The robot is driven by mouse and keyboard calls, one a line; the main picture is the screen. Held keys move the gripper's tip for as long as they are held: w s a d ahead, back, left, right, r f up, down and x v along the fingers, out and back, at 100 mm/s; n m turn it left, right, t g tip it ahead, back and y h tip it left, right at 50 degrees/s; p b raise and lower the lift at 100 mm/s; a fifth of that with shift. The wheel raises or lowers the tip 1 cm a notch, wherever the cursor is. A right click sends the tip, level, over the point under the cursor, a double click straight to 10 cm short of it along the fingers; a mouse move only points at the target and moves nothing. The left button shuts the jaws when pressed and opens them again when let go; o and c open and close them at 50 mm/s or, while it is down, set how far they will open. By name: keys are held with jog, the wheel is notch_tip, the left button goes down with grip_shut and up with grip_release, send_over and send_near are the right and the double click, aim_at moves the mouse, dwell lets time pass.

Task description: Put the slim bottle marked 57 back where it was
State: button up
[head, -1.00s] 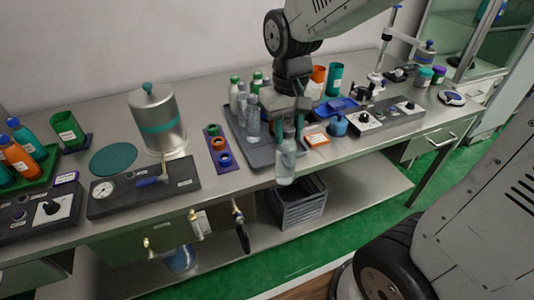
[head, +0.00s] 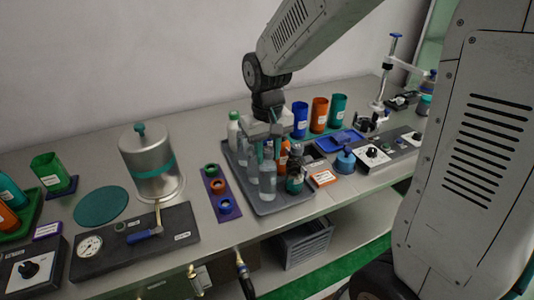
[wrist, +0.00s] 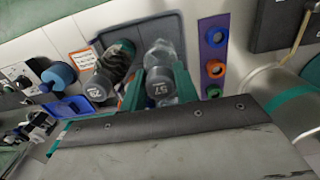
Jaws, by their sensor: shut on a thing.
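My gripper (head: 268,146) is over the grey tray (head: 290,205), with its teal fingers on either side of a clear bottle. In the wrist view my gripper (wrist: 160,88) is shut on the slim bottle marked 57 (wrist: 160,88), which has a grey cap. In the head view this clear bottle (head: 267,182) is upright at the tray's front part. I cannot tell whether its base touches the tray. A dark bottle (head: 295,178) stands close on its right; its grey numbered cap (wrist: 100,86) shows in the wrist view. Other bottles behind are partly hidden by my gripper.
A purple strip with coloured rings (head: 220,188) lies left of the tray, near a steel vessel (head: 150,165). An orange-labelled card (head: 322,178) and a blue pot (head: 345,160) are to the right. Blue, orange and teal cups (head: 319,114) stand behind. The bench's front edge is close.

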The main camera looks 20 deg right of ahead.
jog(key=shift+f, duration=0.8)
jog(key=o, duration=0.9)
notch_tip(320, 180, up, 11)
jog(key=shift+w+r, duration=0.1)
jog(key=shift+r, duration=0.1)
jog(key=shift+t, duration=0.7)
jog(key=s+d, duration=0.1)
jog(key=s, duration=0.6)
jog(key=s+d+r, duration=0.1)
jog(key=s, duration=0.6)
jog(key=s+d, duration=0.1)
jog(key=s, duration=0.7)
jog(key=shift+r, duration=0.25)
